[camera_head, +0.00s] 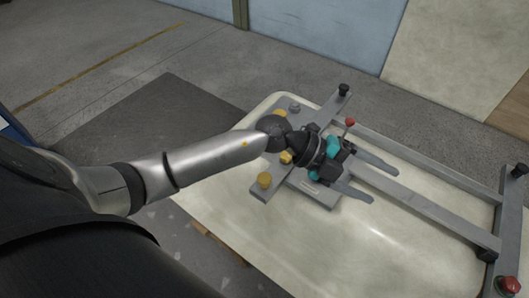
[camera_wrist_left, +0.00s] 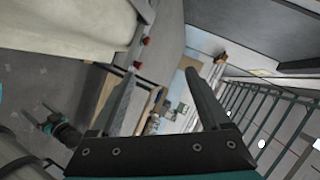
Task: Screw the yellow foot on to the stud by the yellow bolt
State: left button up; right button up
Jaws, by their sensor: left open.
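In the head view, a yellow round piece (camera_head: 264,180) stands on the near end of a grey crossbar (camera_head: 263,193) on the pale tub shell (camera_head: 370,250). Two more yellow parts show by the bar: a small one (camera_head: 286,157) beside my left wrist and one (camera_head: 280,113) behind it. I cannot tell which is the foot or bolt; the stud is not discernible. My left gripper (camera_head: 384,185) is open and empty, its fingers pointing right over the shell, away from the yellow parts. The wrist view shows its two fingers (camera_wrist_left: 160,90) apart. A dark and teal part (camera_wrist_left: 60,130) there may be my right gripper.
Grey frame rails (camera_head: 430,205) run along the shell to the right. A black knob (camera_head: 344,90), a red ball knob (camera_head: 350,122) and a larger red knob (camera_head: 508,286) stick up. A dark mat (camera_head: 150,120) lies on the floor. Green racking (camera_wrist_left: 270,110) shows in the wrist view.

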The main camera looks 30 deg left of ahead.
pick_arm(q)
jog(key=a+f+m+g+y, duration=0.1)
jog(key=a+f+g+y, duration=0.1)
jog(key=a+f+y, duration=0.4)
jog(key=n+g+y, duration=0.1)
jog(key=g+y, duration=0.1)
jog(key=y, duration=0.5)
send_over(264, 177)
jog(key=shift+d+f, duration=0.2)
jog(key=shift+f, duration=0.7)
jog(key=shift+a, duration=0.2)
notch_tip(264, 177, down, 8)
jog(key=b, duration=0.6)
